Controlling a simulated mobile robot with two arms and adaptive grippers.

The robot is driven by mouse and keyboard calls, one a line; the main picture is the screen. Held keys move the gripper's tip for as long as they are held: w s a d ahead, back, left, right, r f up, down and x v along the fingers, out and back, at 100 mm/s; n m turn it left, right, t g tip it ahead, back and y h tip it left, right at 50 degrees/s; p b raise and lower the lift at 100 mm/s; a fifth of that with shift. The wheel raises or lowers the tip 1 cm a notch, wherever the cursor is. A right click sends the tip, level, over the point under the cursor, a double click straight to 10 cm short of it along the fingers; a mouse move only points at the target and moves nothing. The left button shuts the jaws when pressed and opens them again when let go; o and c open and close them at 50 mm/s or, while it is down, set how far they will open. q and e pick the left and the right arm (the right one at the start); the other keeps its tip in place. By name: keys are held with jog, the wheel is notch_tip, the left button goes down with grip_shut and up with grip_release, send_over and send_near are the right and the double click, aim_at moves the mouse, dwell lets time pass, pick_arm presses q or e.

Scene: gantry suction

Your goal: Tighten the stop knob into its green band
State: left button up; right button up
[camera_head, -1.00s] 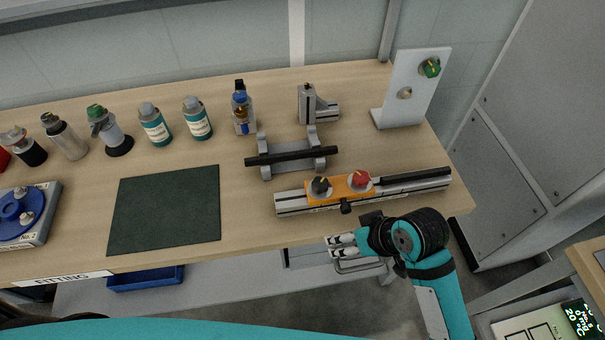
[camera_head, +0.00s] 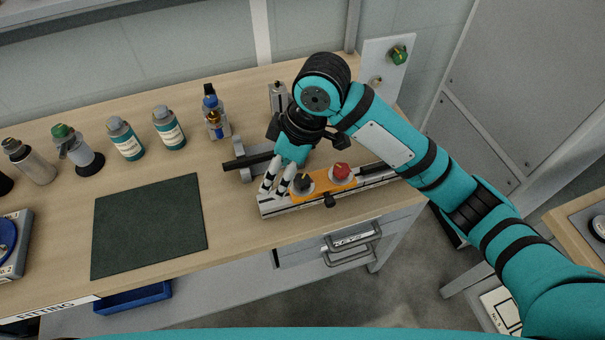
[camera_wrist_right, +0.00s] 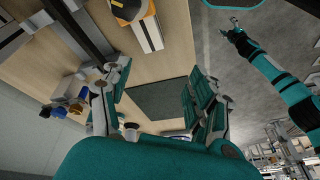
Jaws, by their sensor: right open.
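An orange carriage (camera_head: 316,183) sits on a silver rail (camera_head: 275,206) near the bench front. It has a black knob (camera_head: 303,182) and a red knob (camera_head: 341,172) on top, and another black knob (camera_head: 330,200) on its front side. No green band can be made out on them, and I cannot tell which is the stop knob. My right gripper (camera_head: 274,191) is open, fingers pointing down just left of the black top knob, with no clear contact. The carriage also shows at the top of the right wrist view (camera_wrist_right: 146,22). My left gripper (camera_wrist_right: 234,30) shows small there, its jaws unclear.
A black bar (camera_head: 248,162) lies across a grey cradle (camera_head: 242,178) behind the rail. A white upright plate with a green knob (camera_head: 397,55) stands at the back right. Several bottles stand along the back left. The dark mat (camera_head: 150,225) is bare.

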aim_at(303, 179)
jog(key=w+d+r+h, duration=0.4)
jog(key=r, duration=0.5)
jog(key=shift+n, duration=0.5)
jog(key=f+p, duration=0.1)
jog(key=f, duration=0.4)
jog(key=f+p, duration=0.1)
jog(key=f, duration=0.5)
jog(key=f+p, duration=0.1)
jog(key=f, duration=0.5)
jog(key=shift+w+f, duration=0.15)
jog(key=shift+w, duration=0.1)
jog(key=c, duration=1.2)
jog(key=shift+o, duration=0.2)
jog(key=p, duration=0.1)
jog(key=m+p, duration=0.1)
jog(key=shift+s+r+p, duration=0.1)
jog(key=shift+r+p, duration=0.2)
jog(key=shift+p, duration=0.05)
jog(key=shift+m+p, duration=0.35)
jog(key=shift+m, duration=0.15)
jog(key=shift+f, duration=0.25)
